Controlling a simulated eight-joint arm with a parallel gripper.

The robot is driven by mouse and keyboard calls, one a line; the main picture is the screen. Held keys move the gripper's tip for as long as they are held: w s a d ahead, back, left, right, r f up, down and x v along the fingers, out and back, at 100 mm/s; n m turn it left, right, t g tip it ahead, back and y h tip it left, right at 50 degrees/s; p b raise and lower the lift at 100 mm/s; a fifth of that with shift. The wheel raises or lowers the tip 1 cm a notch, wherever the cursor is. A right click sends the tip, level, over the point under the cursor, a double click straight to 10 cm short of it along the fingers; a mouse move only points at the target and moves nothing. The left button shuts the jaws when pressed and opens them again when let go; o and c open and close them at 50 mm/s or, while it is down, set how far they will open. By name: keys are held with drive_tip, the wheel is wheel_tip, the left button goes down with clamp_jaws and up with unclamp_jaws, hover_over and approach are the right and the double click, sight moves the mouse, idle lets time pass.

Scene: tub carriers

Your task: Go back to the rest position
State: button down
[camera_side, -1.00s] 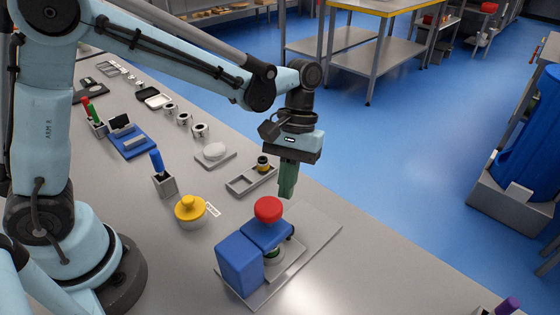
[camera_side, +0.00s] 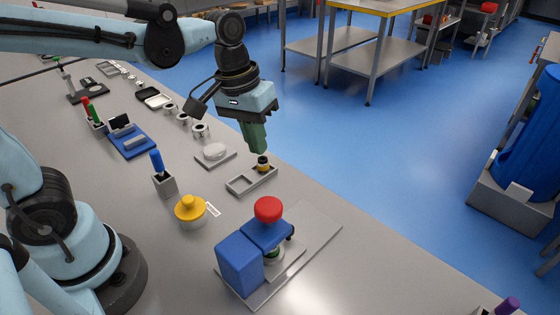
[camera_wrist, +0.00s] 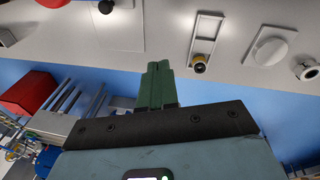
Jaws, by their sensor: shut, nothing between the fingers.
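My gripper (camera_side: 258,150) is shut and empty, its green fingers together. In the side view it hangs tilted in the air over the far edge of the bench, above a grey two-slot tray (camera_side: 240,184). A small black-and-yellow jar (camera_side: 262,163) stands in the far end of that tray, just below the fingertips in the picture and apart from them. In the wrist view the green fingers (camera_wrist: 157,66) point toward the bench, and the jar (camera_wrist: 198,64) and tray (camera_wrist: 213,17) show to their right.
A blue device with a red knob (camera_side: 268,209) stands on a grey plate (camera_side: 322,226) at the front. A yellow-lidded tub (camera_side: 190,209), a holder with a blue-handled tool (camera_side: 164,184) and a white disc on a plate (camera_side: 215,152) are on the bench. Blue floor lies beyond the bench edge.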

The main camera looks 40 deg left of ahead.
drive_tip(key=s+a+m+t+y, duration=0.1)
drive_tip(key=s+a+m+t, duration=0.1)
drive_tip(key=a+t, duration=0.3)
drive_tip(key=shift+s+a+f+m+t+y, duration=0.3)
drive_tip(key=shift+s+a+m, duration=0.15)
drive_tip(key=shift+s, duration=0.4)
